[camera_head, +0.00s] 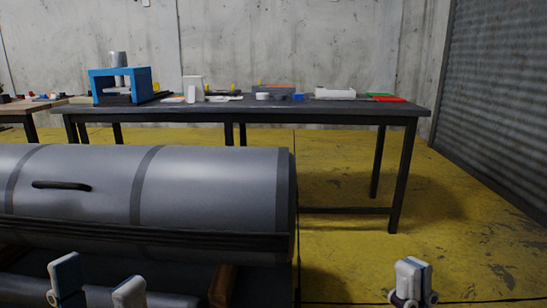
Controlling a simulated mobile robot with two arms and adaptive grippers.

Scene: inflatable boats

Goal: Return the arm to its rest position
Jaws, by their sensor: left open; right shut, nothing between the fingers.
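My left gripper (97,284) shows at the bottom left edge, its two fingertips apart and nothing between them. It is in front of the lower side of the grey inflatable boat (215,190). My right gripper (413,277) shows at the bottom right, its fingertips together and empty, over the yellow floor to the right of the boat. Only the ends of both grippers show; the arms behind them are out of the frame. The boat's big grey tube, with dark bands and a black handle (62,186), fills the left and middle foreground.
A dark table (330,108) stands behind the boat, with a blue press-like frame (142,82), a white tray (335,93), a red item (390,99) and small parts. Another table (22,108) is at the far left. The yellow floor (350,265) at right is clear up to the shutter (495,110).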

